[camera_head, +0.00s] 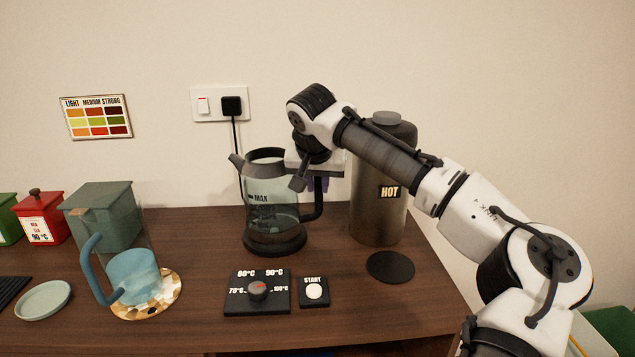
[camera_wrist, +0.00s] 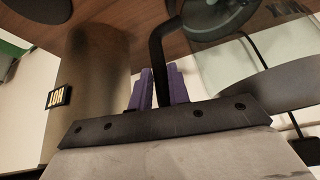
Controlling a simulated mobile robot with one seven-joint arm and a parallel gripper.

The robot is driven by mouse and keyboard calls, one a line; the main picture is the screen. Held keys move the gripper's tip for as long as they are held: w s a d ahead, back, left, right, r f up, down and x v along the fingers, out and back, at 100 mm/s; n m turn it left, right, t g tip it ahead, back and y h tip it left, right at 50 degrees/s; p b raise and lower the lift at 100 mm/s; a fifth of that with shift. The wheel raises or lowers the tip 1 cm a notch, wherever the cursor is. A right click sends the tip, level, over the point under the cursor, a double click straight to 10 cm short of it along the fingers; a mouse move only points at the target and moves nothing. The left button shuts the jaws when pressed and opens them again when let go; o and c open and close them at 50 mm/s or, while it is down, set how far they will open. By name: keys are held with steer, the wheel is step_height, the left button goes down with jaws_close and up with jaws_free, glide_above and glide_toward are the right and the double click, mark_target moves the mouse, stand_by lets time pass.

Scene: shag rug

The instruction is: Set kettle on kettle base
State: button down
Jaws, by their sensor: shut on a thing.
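The kettle (camera_head: 271,205) is clear glass with a dark lid, spout and handle, and looks upright. A round dark base (camera_head: 275,243) shows directly below it; I cannot tell whether the kettle is fully seated or slightly above. My gripper (camera_head: 317,183) is at the kettle's right side, shut on its handle. In the wrist view, the purple fingers of my gripper (camera_wrist: 158,88) are on both sides of the black handle (camera_wrist: 157,55). Part of the kettle body (camera_wrist: 215,18) shows at the top there. My gripper partly hides the upper handle.
A tall metal HOT canister (camera_head: 375,215) stands close right of the kettle. A flat black disc (camera_head: 390,266) lies in front of it. The temperature dial (camera_head: 257,292) and START button (camera_head: 314,291) are in front. A blue-handled glass jug (camera_head: 130,270) stands left. A plug cord (camera_head: 235,140) runs down behind.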

steer(key=shift+f, duration=0.3)
stand_by(0.4)
steer(key=c, duration=1.6)
jaws_free()
steer(key=shift+f, duration=0.15)
steer(key=d+p+v, duration=0.1)
steer(key=p+v, duration=0.3)
steer(key=v, duration=0.7)
steer(key=shift+a+p, duration=0.35)
steer(key=shift+a, duration=0.15)
